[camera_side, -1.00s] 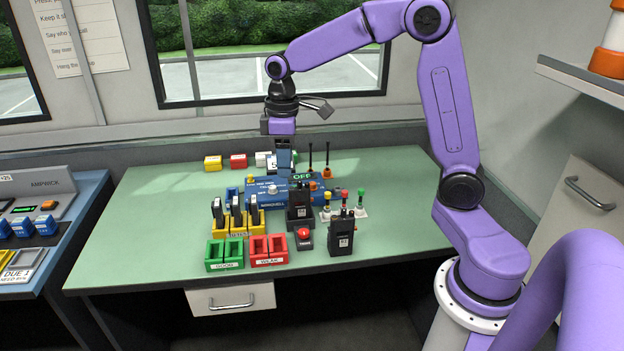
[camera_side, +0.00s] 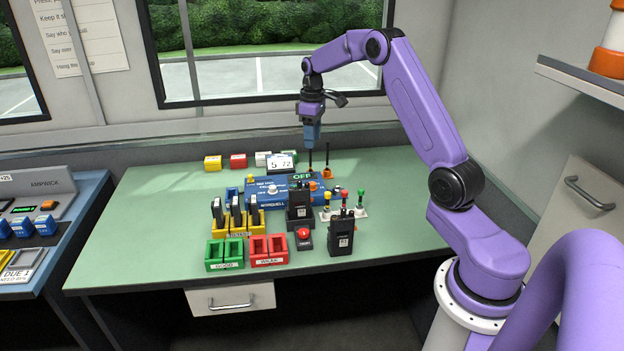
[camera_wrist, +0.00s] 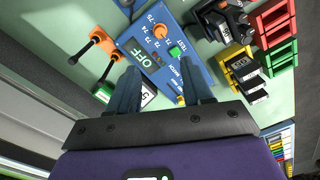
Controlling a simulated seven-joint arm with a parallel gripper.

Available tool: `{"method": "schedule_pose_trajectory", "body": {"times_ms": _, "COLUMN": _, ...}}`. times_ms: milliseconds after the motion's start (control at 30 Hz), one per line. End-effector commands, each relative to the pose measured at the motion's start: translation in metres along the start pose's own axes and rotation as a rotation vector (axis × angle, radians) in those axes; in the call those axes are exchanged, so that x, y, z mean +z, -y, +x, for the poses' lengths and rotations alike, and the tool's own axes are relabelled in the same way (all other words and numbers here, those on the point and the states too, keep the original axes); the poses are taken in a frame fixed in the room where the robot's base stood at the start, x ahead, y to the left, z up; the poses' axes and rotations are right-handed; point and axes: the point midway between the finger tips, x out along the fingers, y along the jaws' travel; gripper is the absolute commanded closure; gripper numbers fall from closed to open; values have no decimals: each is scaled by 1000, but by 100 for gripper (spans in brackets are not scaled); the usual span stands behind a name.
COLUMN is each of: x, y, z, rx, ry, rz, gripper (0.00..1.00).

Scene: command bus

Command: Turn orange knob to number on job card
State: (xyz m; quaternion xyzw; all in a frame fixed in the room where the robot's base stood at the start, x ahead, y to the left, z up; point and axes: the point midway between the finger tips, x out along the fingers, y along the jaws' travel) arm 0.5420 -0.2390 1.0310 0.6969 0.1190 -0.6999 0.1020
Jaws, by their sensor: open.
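The blue unit (camera_side: 264,191) lies on the green bench. It carries a small orange knob (camera_side: 313,186) near its right end, beside a green OFF panel (camera_side: 302,177). In the wrist view, a small orange part that looks like the knob (camera_wrist: 175,53) sits close to printed numbers from 72 to 75. The white job card (camera_side: 281,163) stands behind the unit and shows 5 and 72; part of it shows between my fingers in the wrist view (camera_wrist: 148,94). My gripper (camera_side: 311,148) is open and empty, pointing down above and behind the unit, apart from the knob.
Two upright black rods (camera_side: 327,158) with orange at the base stand near my gripper. Black radios (camera_side: 342,234), yellow, green (camera_side: 224,262) and red (camera_side: 267,257) holders and a red button (camera_side: 304,234) lie in front. The bench's right side is clear.

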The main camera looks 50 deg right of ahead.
Motion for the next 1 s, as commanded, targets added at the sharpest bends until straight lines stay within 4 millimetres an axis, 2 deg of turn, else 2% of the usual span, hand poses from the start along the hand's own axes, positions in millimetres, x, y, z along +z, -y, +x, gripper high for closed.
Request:
{"method": "schedule_pose_trajectory", "body": {"times_ms": 100, "x": 1, "y": 0, "z": 24, "rx": -3, "ry": 4, "rz": 1, "gripper": 50}}
{"method": "schedule_pose_trajectory", "body": {"times_ms": 600, "x": 1, "y": 0, "z": 116, "rx": -2, "ry": 2, "rz": 1, "gripper": 50}}
{"method": "schedule_pose_trajectory", "body": {"times_ms": 800, "x": 0, "y": 0, "z": 139, "rx": 0, "ry": 0, "rz": 1, "gripper": 50}}
{"method": "schedule_pose_trajectory", "body": {"times_ms": 1000, "x": 0, "y": 0, "z": 147, "rx": 0, "ry": 0, "rz": 1, "gripper": 50}}
